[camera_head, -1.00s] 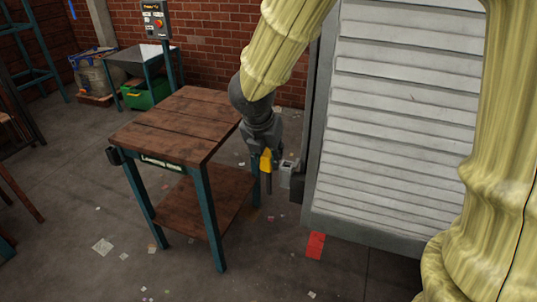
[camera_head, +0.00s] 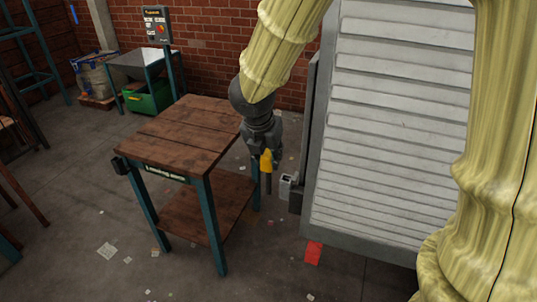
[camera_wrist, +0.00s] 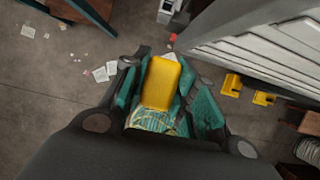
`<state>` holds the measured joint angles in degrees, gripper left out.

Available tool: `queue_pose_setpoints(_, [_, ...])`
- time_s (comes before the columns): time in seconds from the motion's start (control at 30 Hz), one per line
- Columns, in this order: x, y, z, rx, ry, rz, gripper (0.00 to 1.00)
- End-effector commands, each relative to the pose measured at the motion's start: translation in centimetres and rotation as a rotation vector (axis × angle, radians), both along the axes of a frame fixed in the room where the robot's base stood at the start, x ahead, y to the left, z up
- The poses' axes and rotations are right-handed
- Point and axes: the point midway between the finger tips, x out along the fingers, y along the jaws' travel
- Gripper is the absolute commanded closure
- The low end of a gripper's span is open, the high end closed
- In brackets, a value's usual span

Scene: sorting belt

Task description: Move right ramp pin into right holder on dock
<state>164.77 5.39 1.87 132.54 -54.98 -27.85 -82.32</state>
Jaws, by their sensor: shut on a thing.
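My gripper (camera_wrist: 165,95) is shut on the yellow handle of the ramp pin (camera_wrist: 162,82). In the head view, the pin (camera_head: 267,161) hangs roughly upright below my gripper (camera_head: 264,148), its dark shaft pointing down. It is in the air between the dock and the ramp. The dock is a wooden-topped table (camera_head: 180,135) with teal legs, a sign on its front edge and a dark holder (camera_head: 120,166) at its front left corner. I cannot make out a right holder; my arm covers part of that side.
The big grey slatted ramp (camera_head: 390,130) stands close on the right. A small light grey socket (camera_head: 285,183) is at its left edge, also in the wrist view (camera_wrist: 167,9). Yellow brackets (camera_wrist: 231,85) lie right of my gripper. Paper scraps litter the floor.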

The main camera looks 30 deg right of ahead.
Motion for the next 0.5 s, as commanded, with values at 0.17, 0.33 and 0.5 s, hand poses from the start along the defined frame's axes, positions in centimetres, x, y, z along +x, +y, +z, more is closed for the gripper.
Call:
queue_pose_setpoints(0.17, [0.0,0.0,1.7,0.0,-0.001,0.0,1.0])
queue_pose_setpoints(0.33, [0.0,0.0,3.0,0.0,-0.001,0.0,1.0])
queue_pose_setpoints(0.5, [0.1,0.0,4.0,-0.001,-0.004,0.0,1.0])
